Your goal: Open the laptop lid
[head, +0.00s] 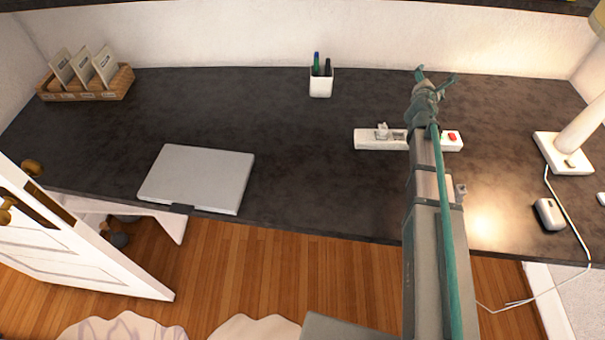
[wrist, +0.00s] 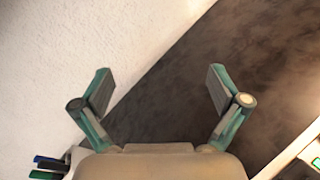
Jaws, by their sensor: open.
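The laptop (head: 198,178) is a flat silver slab lying closed on the dark desk, left of centre, near the desk's front edge in the head view. A small dark piece shows at its front edge. My gripper (head: 435,78) is far to the right of the laptop, above the back of the desk near the wall. In the wrist view my gripper (wrist: 160,88) has its two green fingers spread apart with nothing between them. The laptop does not show in the wrist view.
A white power strip (head: 372,139) lies under my arm. A white pen cup (head: 320,85) stands at the back. A basket with packets (head: 90,86) is at back left. A lamp (head: 565,150) and mouse (head: 549,214) are at right. The desk between laptop and pen cup is clear.

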